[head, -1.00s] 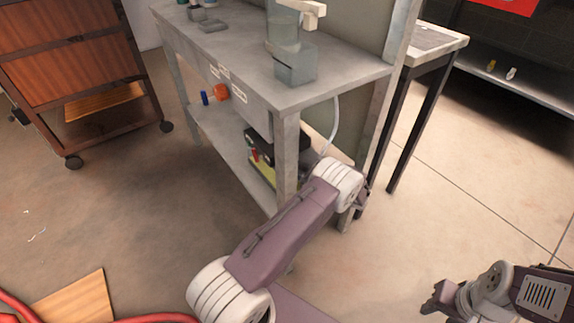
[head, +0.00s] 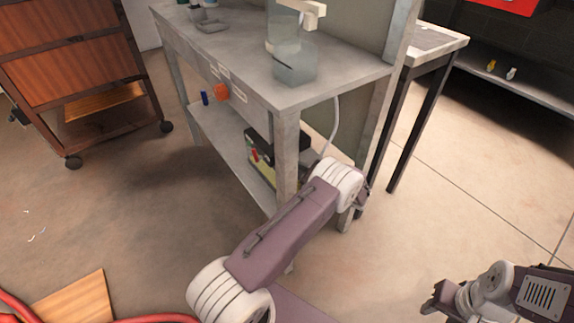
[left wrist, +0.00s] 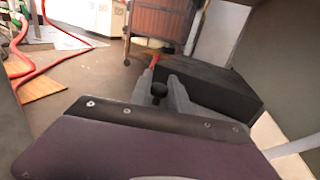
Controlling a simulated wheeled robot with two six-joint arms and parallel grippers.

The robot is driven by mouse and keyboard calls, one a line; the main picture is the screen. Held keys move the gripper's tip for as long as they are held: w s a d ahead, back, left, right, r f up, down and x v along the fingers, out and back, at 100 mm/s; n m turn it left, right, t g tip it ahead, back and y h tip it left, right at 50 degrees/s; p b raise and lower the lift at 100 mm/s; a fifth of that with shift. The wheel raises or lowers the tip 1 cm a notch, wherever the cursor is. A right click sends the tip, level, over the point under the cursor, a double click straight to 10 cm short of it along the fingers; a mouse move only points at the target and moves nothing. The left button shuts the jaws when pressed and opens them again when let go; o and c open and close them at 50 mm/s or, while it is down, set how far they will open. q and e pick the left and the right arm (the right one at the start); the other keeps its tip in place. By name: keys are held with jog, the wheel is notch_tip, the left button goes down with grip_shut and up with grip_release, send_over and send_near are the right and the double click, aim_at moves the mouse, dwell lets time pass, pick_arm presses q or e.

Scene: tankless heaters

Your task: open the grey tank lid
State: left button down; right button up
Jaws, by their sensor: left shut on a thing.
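My left arm reaches to the lower shelf of the grey workbench, and its gripper is partly hidden behind the wrist in the head view. In the left wrist view my left gripper (left wrist: 163,92) is shut on a small black knob (left wrist: 158,89). A dark box-like body (left wrist: 215,88) is right beside the fingers there. In the head view a dark unit (head: 272,145) with a yellow-green part lies on the lower shelf by the gripper. I cannot tell which part is the grey tank lid. My right gripper (head: 433,298) is low at the right, away from the bench.
The workbench (head: 250,70) carries a translucent grey container (head: 296,65) on top. Its front leg stands close to my left arm. A wooden cart (head: 75,75) stands at the left. Open floor lies between them.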

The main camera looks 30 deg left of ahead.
pick_arm(q)
jog(key=shift+w+d+r+m+p, duration=0.1)
jog(key=shift+w+r+m+p, duration=0.05)
jog(key=shift+r+m+p, duration=0.6)
jog(key=r, duration=0.1)
jog(key=w+r+m+p, duration=0.1)
jog(key=r+y, duration=0.1)
jog(key=shift+w+d+r, duration=0.25)
jog(key=shift+w+d, duration=0.05)
jog(key=shift+w+d+r, duration=0.2)
jog(key=shift+w+r, duration=0.2)
jog(key=shift+r, duration=0.2)
jog(key=shift+w+d+r, duration=0.3)
jog(key=shift+w+r, duration=0.4)
jog(key=shift+r, duration=0.05)
